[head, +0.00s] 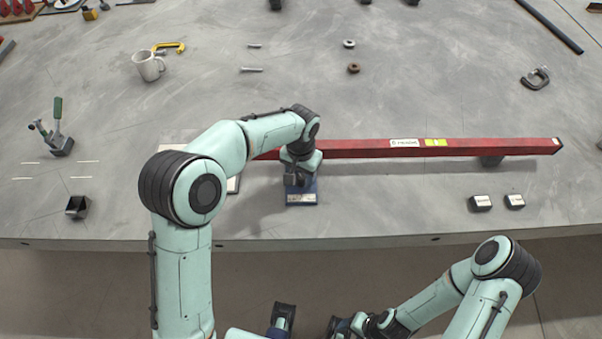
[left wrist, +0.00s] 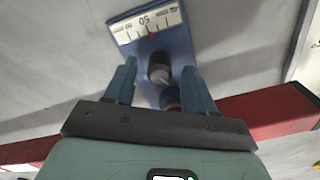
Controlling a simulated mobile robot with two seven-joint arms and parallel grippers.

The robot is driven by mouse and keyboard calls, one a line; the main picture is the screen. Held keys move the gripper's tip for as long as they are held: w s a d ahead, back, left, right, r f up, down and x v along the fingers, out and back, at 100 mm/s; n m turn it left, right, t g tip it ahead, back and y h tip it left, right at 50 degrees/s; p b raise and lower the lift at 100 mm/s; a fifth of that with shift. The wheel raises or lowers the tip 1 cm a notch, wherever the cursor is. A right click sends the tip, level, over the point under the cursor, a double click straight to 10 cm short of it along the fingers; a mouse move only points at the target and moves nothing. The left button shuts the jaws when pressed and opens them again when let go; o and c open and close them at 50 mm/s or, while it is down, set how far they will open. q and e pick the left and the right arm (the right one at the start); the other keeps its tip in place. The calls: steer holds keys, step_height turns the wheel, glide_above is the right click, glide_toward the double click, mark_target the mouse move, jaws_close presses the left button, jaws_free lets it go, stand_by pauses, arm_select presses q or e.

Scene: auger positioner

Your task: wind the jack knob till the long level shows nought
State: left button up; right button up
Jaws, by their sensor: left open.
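The long level is a red beam (head: 480,147) lying left to right across the table, with a white and a yellow label; its reading is too small to tell. In the left wrist view part of the red beam (left wrist: 275,112) shows at right. The blue jack (head: 301,190) stands under my left arm near the table's front edge. Its dark round knob (left wrist: 158,68) and a white scale with a red mark (left wrist: 150,24) show in the left wrist view. My left gripper (head: 298,178) is open, its blue fingers apart on either side of the knob. My right gripper (head: 342,326) is low, off the table; its jaws are unclear.
A mug (head: 149,66), a yellow clamp (head: 168,47), bolts and nuts lie farther back. A toggle clamp (head: 56,135) stands at left.

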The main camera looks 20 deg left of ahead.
mark_target(301, 177)
arm_select(q)
step_height(301, 177, up, 13)
steer(key=p, duration=0.1)
steer(key=shift+p, duration=0.3)
steer(key=shift+f, duration=0.1)
stand_by(0.3)
